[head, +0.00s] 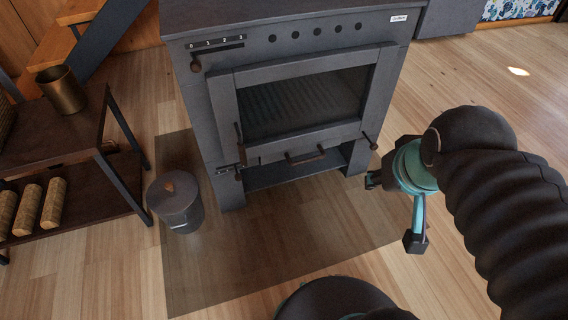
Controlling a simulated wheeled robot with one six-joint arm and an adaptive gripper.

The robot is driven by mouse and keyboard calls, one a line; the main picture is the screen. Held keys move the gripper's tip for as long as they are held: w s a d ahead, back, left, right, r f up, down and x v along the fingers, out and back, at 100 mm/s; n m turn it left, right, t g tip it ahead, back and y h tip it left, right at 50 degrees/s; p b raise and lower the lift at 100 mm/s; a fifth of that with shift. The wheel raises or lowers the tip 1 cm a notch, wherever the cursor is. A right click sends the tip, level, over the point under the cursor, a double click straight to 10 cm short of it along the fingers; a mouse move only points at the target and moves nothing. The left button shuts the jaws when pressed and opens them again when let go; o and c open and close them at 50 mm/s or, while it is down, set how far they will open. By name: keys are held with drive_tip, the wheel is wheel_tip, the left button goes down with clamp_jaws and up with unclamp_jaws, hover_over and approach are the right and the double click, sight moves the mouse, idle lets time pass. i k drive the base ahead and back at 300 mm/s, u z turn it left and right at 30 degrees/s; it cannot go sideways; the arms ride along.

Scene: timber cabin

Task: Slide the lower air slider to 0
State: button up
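A dark grey stove (225,110) stands at the centre, with a glass door. The lower air slider (237,174) is a small brown knob at the stove's lower left, beside a short slotted plate (225,168). The scale there is too small to read, so I cannot tell its setting. A second slider (195,66) sits at the upper left under a numbered plate (217,43), near its left end. My gripper (395,211) is open and empty, to the right of the stove's lower front and well away from the lower slider.
A lidded grey bucket (180,215) stands left of the stove's base, close to the lower slider. A brown shelf (75,165) with logs (30,208) and a brass cup (62,90) is at left. A brown handle (305,157) projects below the door. The floor plate in front is clear.

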sight(238, 176)
drive_tip(key=z, duration=0.4)
drive_tip(key=k, duration=0.65)
drive_tip(key=u, duration=1.1)
